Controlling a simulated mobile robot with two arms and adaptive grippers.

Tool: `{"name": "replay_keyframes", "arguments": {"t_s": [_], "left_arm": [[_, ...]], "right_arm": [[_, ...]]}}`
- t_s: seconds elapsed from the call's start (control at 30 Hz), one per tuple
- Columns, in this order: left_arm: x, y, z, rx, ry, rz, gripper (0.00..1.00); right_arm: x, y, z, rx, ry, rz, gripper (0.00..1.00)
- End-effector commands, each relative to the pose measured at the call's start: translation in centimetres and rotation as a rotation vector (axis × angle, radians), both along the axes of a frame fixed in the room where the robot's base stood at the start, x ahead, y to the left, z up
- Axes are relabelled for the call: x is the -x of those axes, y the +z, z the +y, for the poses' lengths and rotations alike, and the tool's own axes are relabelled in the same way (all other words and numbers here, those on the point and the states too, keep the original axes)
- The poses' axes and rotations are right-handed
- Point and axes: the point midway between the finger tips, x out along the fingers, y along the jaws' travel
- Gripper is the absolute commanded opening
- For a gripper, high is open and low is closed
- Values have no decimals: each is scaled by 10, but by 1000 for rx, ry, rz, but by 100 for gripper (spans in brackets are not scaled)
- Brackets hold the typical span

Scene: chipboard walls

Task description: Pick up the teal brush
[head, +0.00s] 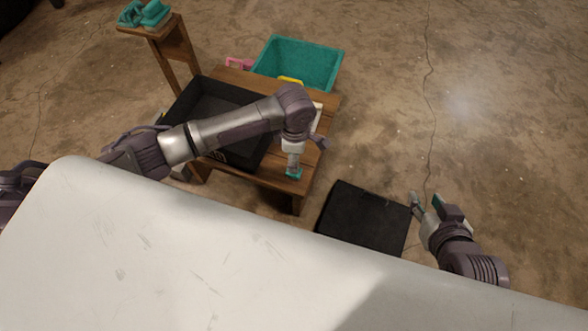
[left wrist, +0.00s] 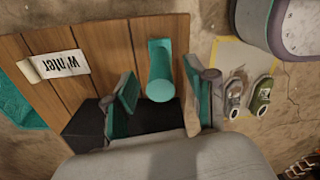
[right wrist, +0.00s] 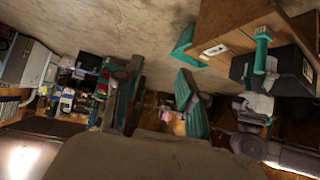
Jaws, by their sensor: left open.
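The teal brush (head: 293,174) stands upright near the front edge of the wooden table. In the left wrist view the brush (left wrist: 160,72) shows a round handle end pointing at the camera and a flat base on the planks. My left gripper (left wrist: 162,82) is open, with one finger on each side of the brush and a visible gap to both. In the right wrist view the brush (right wrist: 262,50) stands out from the table at my left gripper. My right gripper (head: 426,205) is open and empty, off to the right above the floor.
A black tray (head: 181,119) and a card marked "winter" (left wrist: 60,64) are on the table (head: 325,100). A teal crate (head: 300,62) is behind it. A stool (head: 172,45) bears teal items. Floor at right is clear.

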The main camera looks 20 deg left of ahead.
Motion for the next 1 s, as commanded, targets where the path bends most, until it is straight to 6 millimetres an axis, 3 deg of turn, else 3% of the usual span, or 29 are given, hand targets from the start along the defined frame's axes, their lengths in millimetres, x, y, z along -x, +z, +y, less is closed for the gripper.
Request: {"name": "replay_keyframes", "arguments": {"t_s": [0.3, 0.5, 0.83, 0.87, 1.0], "left_arm": [[0, -28, 2, -3, -1, 1, 56], [0, -40, 2, -2, 0, 0, 56], [0, -42, 2, -1, 0, -1, 56], [0, -42, 2, -1, -1, -1, 54], [0, -42, 2, -1, -1, -1, 31]], "right_arm": [[-42, 49, 20, -85, 26, -361, 40], [-52, 78, 26, -125, 36, -526, 40], [-54, 88, 28, -136, 38, -571, 40], [-54, 87, 28, -136, 38, -571, 40], [-54, 87, 28, -135, 38, -570, 40]]}}
